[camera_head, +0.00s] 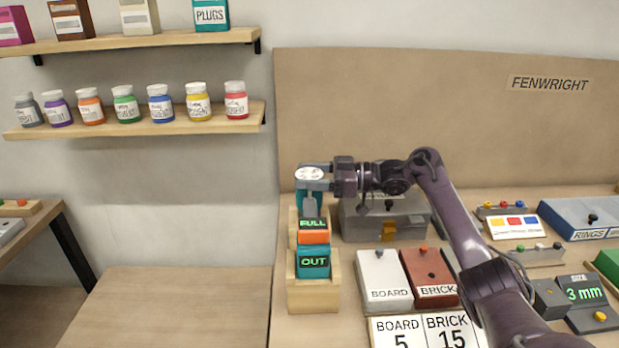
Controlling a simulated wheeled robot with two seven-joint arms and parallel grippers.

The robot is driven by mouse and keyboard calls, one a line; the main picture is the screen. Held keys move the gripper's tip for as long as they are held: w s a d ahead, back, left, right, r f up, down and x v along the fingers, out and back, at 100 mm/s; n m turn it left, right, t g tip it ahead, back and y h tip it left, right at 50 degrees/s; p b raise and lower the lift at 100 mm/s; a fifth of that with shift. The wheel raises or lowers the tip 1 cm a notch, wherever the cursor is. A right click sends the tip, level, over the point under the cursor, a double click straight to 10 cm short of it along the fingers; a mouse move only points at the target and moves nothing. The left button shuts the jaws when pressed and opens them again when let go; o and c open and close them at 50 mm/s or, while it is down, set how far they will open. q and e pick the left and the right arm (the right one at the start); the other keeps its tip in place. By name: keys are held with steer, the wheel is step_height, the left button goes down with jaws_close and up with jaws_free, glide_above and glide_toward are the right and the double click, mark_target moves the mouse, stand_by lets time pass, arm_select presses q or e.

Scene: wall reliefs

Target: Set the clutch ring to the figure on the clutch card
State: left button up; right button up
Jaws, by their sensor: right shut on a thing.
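A teal tool (308,203) with a pale round top (310,174) stands upright at the back of a wooden rack. Dark marks show on that top, perhaps the clutch ring, but they are too small to read. My right gripper (326,179) comes from the right and is shut on the tool near its top. The clutch card (413,331) lies at the front, cut off by the lower edge. It reads BOARD 5 and BRICK 15. My left gripper is not in view.
The wooden rack (313,299) holds blocks marked FULL (313,237) and OUT (314,270). A white BOARD box (384,276) and a brown BRICK box (425,272) stand beside it. A grey case (354,222) stands behind. The table (180,310) left of the rack is clear.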

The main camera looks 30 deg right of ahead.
steer(key=o, duration=1)
steer(key=b+v, duration=0.2)
steer(key=v, duration=0.6)
